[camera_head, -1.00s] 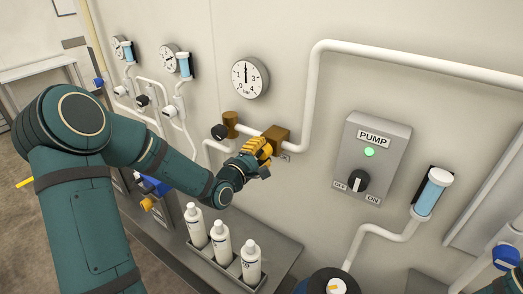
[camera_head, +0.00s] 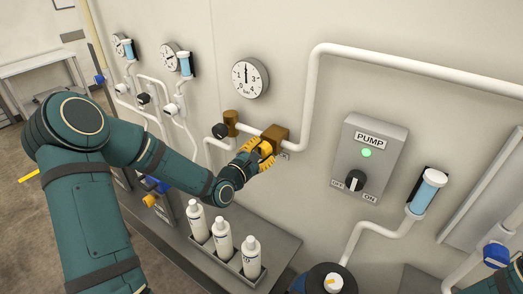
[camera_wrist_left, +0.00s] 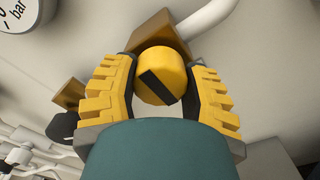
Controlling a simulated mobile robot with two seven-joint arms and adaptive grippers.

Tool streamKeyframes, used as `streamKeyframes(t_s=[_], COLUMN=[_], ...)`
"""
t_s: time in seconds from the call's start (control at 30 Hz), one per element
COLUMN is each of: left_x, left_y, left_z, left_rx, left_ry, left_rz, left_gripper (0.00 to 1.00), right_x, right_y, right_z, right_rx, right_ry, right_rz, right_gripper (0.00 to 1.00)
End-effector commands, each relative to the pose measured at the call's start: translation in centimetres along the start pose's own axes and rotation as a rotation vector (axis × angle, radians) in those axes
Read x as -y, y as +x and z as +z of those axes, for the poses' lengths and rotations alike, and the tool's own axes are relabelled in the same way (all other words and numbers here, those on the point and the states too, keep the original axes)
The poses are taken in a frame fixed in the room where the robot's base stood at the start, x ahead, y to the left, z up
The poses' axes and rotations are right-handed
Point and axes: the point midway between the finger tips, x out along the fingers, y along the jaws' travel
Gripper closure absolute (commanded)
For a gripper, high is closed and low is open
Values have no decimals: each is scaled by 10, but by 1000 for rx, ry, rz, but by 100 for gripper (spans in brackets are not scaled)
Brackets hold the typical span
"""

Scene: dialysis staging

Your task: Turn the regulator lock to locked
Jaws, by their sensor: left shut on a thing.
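The regulator is a brass-brown block (camera_head: 279,133) on the white pipe, below the bar gauge. Its lock is a round yellow knob (camera_wrist_left: 160,77) with a black bar across its face. In the left wrist view the bar slants from upper left to lower right. My left gripper (camera_head: 266,152) is at the front of the block, shut on the knob. In the left wrist view its yellow ridged fingers (camera_wrist_left: 160,85) lie on either side of the knob. In the head view the fingers hide most of the knob. My right gripper is out of view.
A bar gauge (camera_head: 243,77) is above the regulator. A black knob (camera_head: 220,131) is left of it. A grey pump box (camera_head: 371,155) with a lit green lamp is to the right. White bottles (camera_head: 222,236) stand in a rack below my left forearm.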

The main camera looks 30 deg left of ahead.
Motion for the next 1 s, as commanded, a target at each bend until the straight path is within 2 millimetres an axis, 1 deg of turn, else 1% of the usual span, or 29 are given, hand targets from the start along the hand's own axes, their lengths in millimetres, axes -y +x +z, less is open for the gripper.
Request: streamKeyframes(t_s=[0.33, 0.37, 0.4, 0.43, 0.47, 0.8, 0.87, 0.97, 1.0], left_x=[-2, -2, -2, -2, -2, -1, -1, -1, -1], left_y=[1, 1, 1, 1, 1, -2, -6, -19, -26], left_z=[2, 2, 2, 2, 2, 0, 0, 0, 0], left_rx=[4, 4, 4, 4, 4, 1, 0, -1, -1], left_ry=[-2, -2, -1, -1, -1, -1, -1, 0, 0], left_rz=[5, 5, 5, 5, 5, 2, 2, 1, 1], left_gripper=[89, 47, 33, 22, 18, 18, 18, 18, 18], right_x=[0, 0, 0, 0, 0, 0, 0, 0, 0], right_y=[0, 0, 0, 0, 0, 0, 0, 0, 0], right_z=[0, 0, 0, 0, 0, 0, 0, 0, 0], right_rx=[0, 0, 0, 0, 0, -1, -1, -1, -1], right_ry=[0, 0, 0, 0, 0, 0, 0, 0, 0], right_rz=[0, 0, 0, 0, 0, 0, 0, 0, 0], right_gripper=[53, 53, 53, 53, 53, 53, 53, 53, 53])
